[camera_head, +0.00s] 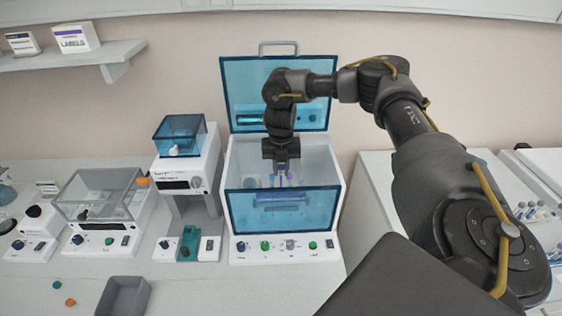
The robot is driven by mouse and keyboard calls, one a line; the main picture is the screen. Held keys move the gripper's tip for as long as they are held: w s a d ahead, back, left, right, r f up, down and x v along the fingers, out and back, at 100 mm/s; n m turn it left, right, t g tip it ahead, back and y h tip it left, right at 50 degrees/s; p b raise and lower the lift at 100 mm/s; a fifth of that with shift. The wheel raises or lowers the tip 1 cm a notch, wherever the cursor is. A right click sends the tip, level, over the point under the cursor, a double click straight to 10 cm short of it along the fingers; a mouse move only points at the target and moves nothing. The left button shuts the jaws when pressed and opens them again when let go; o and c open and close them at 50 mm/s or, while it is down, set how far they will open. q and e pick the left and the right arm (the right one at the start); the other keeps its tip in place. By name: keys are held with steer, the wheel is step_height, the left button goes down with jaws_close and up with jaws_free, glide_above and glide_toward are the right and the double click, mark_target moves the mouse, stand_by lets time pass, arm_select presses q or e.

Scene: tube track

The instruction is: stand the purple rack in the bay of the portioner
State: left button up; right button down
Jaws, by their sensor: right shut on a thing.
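The machine with the raised blue lid, which I take as the portioner (236,250), stands in the middle of the bench. Its bay is open at the top, behind a tinted blue front pane. My right gripper (284,176) reaches down into this bay, fingers pointing down, shut on the purple rack (282,197). The rack shows only dimly as a bluish-purple shape through the pane, with some tubes near the fingers. Whether its base touches the bay floor is hidden. My left gripper is not in view.
Left of the portioner stand a narrow machine with a blue hood (180,183) and a clear-covered machine (100,240). A grey bin (122,296) lies at the front, beside loose caps. Tubes (535,212) stand at the right. The bench before the portioner is mostly clear.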

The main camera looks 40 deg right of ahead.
steer(key=shift+f, duration=1.3)
stand_by(1.9)
steer(key=c, duration=1.2)
jaws_free()
steer(key=shift+r, duration=0.1)
step_height(320, 180, up, 11)
steer(key=shift+f+b, duration=0.2)
steer(key=shift+b, duration=0.1)
